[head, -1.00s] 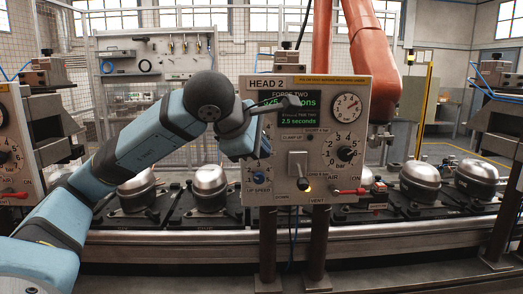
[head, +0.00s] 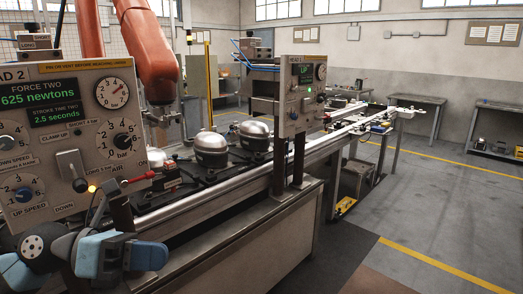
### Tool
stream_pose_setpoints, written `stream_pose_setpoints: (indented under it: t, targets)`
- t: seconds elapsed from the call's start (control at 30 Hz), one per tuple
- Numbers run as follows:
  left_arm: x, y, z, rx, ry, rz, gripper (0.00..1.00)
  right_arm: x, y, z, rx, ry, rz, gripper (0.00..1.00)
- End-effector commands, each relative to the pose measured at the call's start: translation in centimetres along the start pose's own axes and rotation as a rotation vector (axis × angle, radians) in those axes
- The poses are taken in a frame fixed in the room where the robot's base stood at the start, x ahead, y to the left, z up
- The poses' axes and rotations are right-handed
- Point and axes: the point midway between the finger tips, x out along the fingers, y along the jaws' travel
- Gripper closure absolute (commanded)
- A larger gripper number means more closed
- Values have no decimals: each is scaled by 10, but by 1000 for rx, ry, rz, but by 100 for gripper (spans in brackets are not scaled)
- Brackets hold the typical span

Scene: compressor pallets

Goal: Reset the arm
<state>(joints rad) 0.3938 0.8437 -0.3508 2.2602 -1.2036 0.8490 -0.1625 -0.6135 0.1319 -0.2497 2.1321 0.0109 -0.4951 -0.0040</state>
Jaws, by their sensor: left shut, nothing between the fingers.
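In the head view my left gripper (head: 119,208) is at the lower left, at the end of my blue and black arm. Its dark fingers point up, shut and empty, in front of the lower right edge of the HEAD 2 control panel (head: 62,115). I cannot tell whether they touch the panel. The panel has two green displays, a dial gauge, knobs, a toggle lever (head: 72,168) with a lit lamp beside it, and a red-handled air lever (head: 137,178). My right gripper is not in view.
Silver-topped compressors (head: 210,150) stand on black pallets along the conveyor (head: 240,190). A second control panel (head: 302,92) stands further along on posts. An orange robot arm (head: 147,50) hangs behind the first panel. The grey floor (head: 440,200) at right is open, with benches by the wall.

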Motion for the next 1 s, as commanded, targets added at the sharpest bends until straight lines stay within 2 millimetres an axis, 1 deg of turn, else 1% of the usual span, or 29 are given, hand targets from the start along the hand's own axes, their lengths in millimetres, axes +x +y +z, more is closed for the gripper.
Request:
stream_pose_setpoints:
  t: [0.03, 0.1, 0.17, 0.2, 0.27, 0.3, 0.37, 0.4, 0.43, 0.47, 0.5, 0.53, 0.57, 0.6, 0.67, 0.7, 0.77, 0.8, 0.87, 0.9, 0.93, 1.0]
  targets:
    - [10, 2, -8, -147, -119, -75, 100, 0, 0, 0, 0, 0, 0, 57]
    - [17, 10, -14, -361, -294, -158, 100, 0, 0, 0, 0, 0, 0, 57]
    - [18, 22, -22, -553, -446, -209, 100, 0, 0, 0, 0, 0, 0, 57]
    - [18, 32, -29, -686, -546, -236, 100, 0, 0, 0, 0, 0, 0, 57]
    - [16, 51, -46, -891, -697, -259, 100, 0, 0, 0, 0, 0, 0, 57]
    - [14, 66, -61, -1032, -795, -266, 100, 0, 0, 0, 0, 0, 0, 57]
    - [11, 87, -90, -1249, -940, -264, 100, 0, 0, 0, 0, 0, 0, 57]
    - [10, 101, -114, -1394, -1034, -253, 100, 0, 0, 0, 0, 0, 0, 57]
    - [9, 110, -135, -1504, -1104, -239, 100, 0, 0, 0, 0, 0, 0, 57]
    - [9, 118, -156, -1613, -1169, -223, 100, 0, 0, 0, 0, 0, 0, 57]
    - [9, 127, -184, -1744, -1247, -199, 100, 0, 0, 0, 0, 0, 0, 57]
    - [10, 131, -204, -1834, -1297, -178, 100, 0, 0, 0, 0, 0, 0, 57]
    - [11, 134, -224, -1917, -1342, -158, 100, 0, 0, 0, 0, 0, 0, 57]
    - [13, 136, -248, -2020, -1397, -130, 100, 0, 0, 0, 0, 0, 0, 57]
    - [16, 136, -283, -2161, -1467, -88, 100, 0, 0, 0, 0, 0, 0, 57]
    - [19, 134, -305, -2247, -1509, -59, 100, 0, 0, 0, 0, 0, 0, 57]
    - [23, 129, -335, -2368, -1563, -16, 100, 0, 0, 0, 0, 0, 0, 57]
    - [26, 125, -355, -2445, -1595, 14, 100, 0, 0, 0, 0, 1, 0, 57]
    - [31, 116, -382, -2556, -1639, 59, 100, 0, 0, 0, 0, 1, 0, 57]
    - [35, 109, -401, -2630, -1665, 91, 100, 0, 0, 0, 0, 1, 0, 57]
    - [31, 102, -381, -2617, -1661, 86, 100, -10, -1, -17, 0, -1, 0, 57]
    - [28, 95, -364, -2604, -1658, 87, 100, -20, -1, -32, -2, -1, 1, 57]
